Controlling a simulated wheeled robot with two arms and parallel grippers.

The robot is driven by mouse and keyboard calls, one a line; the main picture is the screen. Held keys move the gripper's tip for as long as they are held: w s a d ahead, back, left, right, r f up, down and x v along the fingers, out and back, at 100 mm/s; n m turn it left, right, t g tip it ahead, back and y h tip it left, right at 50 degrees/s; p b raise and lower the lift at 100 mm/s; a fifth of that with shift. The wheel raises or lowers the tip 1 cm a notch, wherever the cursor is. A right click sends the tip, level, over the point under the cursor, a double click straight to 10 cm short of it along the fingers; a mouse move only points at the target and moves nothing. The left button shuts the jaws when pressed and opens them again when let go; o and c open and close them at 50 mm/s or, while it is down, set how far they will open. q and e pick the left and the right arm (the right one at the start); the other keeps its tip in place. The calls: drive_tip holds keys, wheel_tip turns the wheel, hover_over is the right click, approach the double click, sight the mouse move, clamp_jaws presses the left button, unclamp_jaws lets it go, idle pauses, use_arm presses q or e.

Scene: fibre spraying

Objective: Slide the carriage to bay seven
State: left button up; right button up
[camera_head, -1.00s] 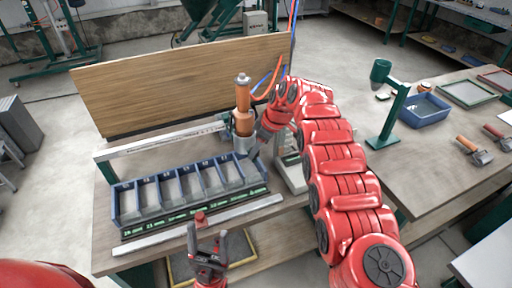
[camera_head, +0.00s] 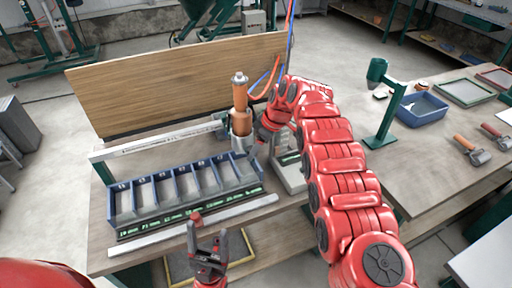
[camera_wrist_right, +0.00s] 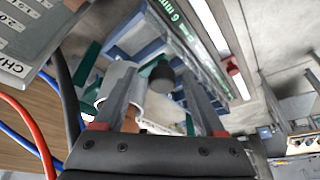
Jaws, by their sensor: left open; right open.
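The carriage (camera_head: 240,122) is an upright orange cylinder with a grey top and lower collar. It stands by the right part of the rail (camera_head: 160,140), behind the rightmost bays. The blue bay tray (camera_head: 262,182) has several numbered compartments in a row and a dark label strip in front. My right gripper (camera_head: 256,150) is open just right of the carriage's lower part, partly hidden by its own wrist. In the right wrist view its fingers (camera_wrist_right: 160,100) stand apart around a pale curved part and a dark round knob; contact is unclear. My left gripper (camera_head: 208,245) is open and empty before the table's front edge.
A red knob (camera_head: 196,217) sits near the front metal strip (camera_head: 190,227). A wooden board (camera_head: 180,85) stands behind the rail. Blue and orange hoses (camera_head: 272,75) hang behind my right arm. The right table holds a green stand (camera_head: 385,110) and a blue bin (camera_head: 422,107).

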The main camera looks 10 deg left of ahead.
drive_tip(key=shift+a, duration=0.15)
drive_tip(key=shift+r, duration=0.2)
drive_tip(key=b+v, duration=0.2)
drive_tip(key=v, duration=1.5)
drive_tip(key=shift+s+f, duration=0.1)
